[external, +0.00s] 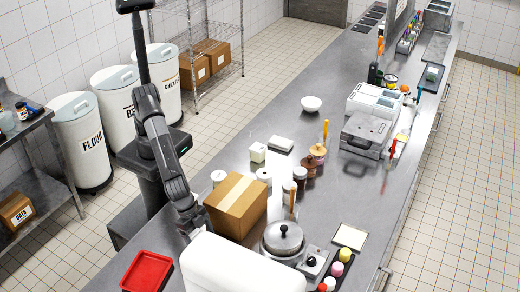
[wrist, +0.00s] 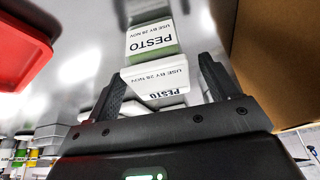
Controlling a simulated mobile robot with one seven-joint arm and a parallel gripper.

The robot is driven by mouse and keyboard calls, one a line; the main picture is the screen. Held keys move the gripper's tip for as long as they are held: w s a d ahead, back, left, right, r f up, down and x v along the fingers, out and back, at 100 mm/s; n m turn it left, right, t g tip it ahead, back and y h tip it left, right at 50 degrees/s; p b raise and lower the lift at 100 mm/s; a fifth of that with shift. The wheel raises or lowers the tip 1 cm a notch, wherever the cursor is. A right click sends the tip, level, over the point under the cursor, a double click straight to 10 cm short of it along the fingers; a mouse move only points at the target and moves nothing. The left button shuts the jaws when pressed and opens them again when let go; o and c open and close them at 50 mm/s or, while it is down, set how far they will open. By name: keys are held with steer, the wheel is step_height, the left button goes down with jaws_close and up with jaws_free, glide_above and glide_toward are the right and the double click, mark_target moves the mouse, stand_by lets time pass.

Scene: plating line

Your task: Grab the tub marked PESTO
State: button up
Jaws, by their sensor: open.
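The tub marked PESTO (wrist: 154,76) shows in the wrist view, with a white lid, a green band and labels reading PESTO and USE BY 28 NOV, upside down in the picture. It stands on the steel counter. My gripper (wrist: 163,70) is open, with one finger to each side of the tub in the picture. I cannot tell whether either finger touches it.
The cardboard box (external: 237,203) stands close by; it fills the right of the wrist view (wrist: 278,60). A red tray (external: 147,271) lies on the other side. A large white rounded body (external: 235,268) and a lidded pot (external: 283,239) are in front. Jars stand beyond the box.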

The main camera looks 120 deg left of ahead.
steer(key=x, duration=0.2)
steer(key=shift+w+f, duration=0.15)
steer(key=shift+f, duration=0.1)
steer(key=shift+c, duration=0.2)
steer(key=c, duration=1.1)
steer(key=shift+r, duration=0.15)
